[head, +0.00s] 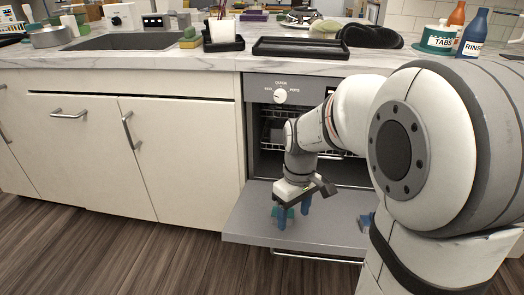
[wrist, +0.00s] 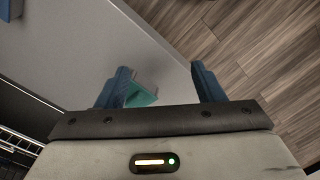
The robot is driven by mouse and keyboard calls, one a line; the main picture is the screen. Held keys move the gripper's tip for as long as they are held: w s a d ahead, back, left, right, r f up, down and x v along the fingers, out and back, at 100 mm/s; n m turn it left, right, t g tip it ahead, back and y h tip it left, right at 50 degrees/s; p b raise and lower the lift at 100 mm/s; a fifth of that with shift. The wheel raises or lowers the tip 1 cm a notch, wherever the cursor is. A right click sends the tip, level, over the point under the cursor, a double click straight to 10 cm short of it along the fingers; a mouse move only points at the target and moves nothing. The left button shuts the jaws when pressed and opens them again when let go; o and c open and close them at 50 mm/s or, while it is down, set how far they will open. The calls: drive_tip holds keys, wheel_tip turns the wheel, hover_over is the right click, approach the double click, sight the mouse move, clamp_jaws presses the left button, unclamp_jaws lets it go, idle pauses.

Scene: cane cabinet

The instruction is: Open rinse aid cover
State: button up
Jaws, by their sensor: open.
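The dishwasher door (head: 250,226) is folded down flat; its grey inner face also shows in the wrist view (wrist: 190,45). A small teal part (wrist: 142,95), which looks like the rinse aid cover, is on the door by my left finger in the wrist view, partly hidden behind that finger. My gripper (head: 293,210) points down over the door, with its blue fingers apart; it also shows in the wrist view (wrist: 161,72). The teal part lies between the fingers, nearer the left one. I cannot tell whether that finger touches it, or whether the cover is raised.
A blue part (head: 367,222) sits on the door to the right, partly hidden by my arm. The dishwasher rack (head: 272,130) is inside the opening. White cabinets (head: 180,150) stand to the left. The wooden floor (head: 120,245) in front is clear.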

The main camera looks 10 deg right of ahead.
drive_tip(key=w+n+g+p, duration=0.2)
drive_tip(key=w+n+p, duration=0.6)
drive_tip(key=w, duration=0.5)
drive_tip(key=shift+y, duration=0.3)
drive_tip(key=x, duration=0.2)
drive_tip(key=b+x, duration=0.1)
drive_tip(key=x, duration=0.2)
drive_tip(key=b+x, duration=0.1)
drive_tip(key=x, duration=0.1)
drive_tip(key=shift+s+d+f, duration=0.2)
drive_tip(key=shift+s+d, duration=0.15)
clamp_jaws()
